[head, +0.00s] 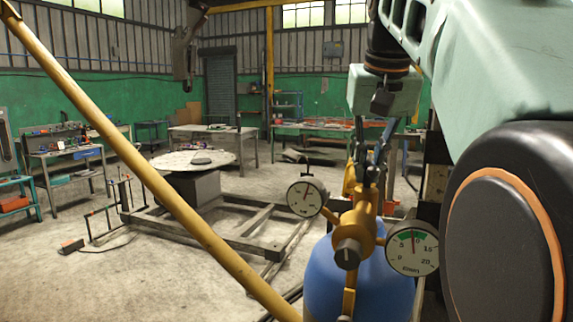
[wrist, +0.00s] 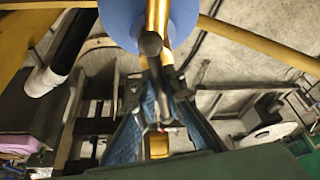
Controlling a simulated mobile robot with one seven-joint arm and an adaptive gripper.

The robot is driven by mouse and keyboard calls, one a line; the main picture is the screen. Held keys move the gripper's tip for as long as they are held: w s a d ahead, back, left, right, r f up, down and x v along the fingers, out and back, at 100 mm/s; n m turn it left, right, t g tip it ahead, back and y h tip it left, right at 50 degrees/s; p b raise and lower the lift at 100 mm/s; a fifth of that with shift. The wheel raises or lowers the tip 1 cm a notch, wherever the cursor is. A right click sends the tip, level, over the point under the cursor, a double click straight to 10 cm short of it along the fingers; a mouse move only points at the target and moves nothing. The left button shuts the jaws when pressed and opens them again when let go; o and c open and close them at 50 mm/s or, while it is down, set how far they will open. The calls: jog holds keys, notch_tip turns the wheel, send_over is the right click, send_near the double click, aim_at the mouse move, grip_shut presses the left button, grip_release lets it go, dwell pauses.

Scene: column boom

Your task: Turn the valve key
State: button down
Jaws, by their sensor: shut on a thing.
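A blue gas cylinder (head: 352,280) stands at the front with a yellow-brass valve and regulator (head: 358,218) on top. My gripper (head: 367,168) is above the valve, pointing down, with its fingers closed in on the dark valve key at the valve's top. In the wrist view, my gripper (wrist: 162,88) has a blue-sided finger on each side, closing on the key. The key is mostly hidden between the fingers, so its turn angle cannot be told. The blue cylinder (wrist: 122,20) and a dark regulator knob (wrist: 151,43) show beyond the fingertips.
Two round gauges, left (head: 306,197) and right (head: 412,249), flank the regulator. A yellow diagonal pole (head: 150,175) crosses the left foreground. A round-topped table (head: 180,160) on a metal frame (head: 240,243) stands behind. Open concrete floor lies at the left.

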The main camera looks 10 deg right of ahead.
jog(key=c, duration=2)
grip_release()
jog(key=shift+o, duration=0.2)
jog(key=shift+r, duration=0.1)
jog(key=shift+v, duration=3.65)
jog(key=shift+s, duration=0.1)
jog(key=shift+c, duration=0.4)
